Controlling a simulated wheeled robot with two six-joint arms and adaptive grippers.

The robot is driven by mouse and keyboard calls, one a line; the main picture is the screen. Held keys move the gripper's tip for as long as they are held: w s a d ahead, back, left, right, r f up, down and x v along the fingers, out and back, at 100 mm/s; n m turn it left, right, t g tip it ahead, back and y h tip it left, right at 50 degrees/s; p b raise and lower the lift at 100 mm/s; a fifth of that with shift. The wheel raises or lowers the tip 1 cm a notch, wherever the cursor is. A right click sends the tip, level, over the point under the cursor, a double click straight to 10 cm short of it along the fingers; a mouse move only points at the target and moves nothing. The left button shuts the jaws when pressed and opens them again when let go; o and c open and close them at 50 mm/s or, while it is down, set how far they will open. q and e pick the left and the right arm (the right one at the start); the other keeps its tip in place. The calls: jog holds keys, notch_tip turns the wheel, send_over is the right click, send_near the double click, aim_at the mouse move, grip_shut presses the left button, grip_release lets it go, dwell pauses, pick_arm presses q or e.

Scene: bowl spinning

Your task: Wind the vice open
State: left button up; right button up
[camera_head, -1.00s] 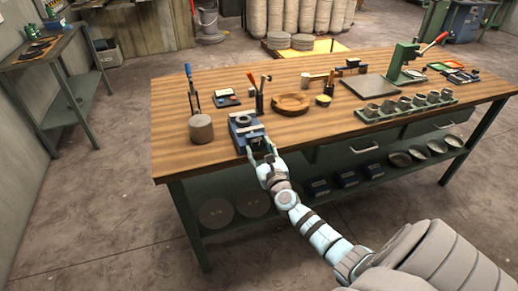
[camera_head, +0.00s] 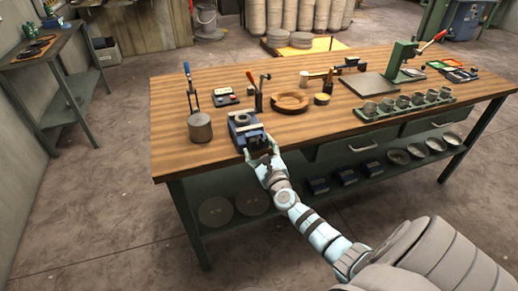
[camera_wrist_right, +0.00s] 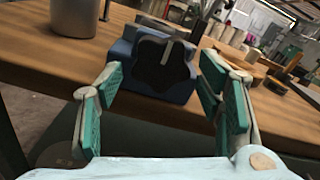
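The blue vice (camera_head: 241,133) sits at the front edge of the wooden bench, with a grey round piece on top. It also shows in the right wrist view (camera_wrist_right: 121,50). On its front is a dark lobed knob (camera_wrist_right: 160,68) with a pale stripe. My right gripper (camera_head: 262,158) is at the vice's front end; in the right wrist view (camera_wrist_right: 160,112) its green-padded fingers are apart, one on each side of the knob, with a visible gap and nothing between the tips. My left gripper is not in view.
A metal cylinder (camera_head: 200,128) stands left of the vice on the bench (camera_head: 310,122). A wooden ring dish (camera_head: 290,103) and a tool holder (camera_head: 257,100) stand behind it. A rack of cups (camera_head: 405,107) is at the right. The bench front right of the vice is clear.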

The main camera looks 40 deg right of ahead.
jog(key=v, duration=1.2)
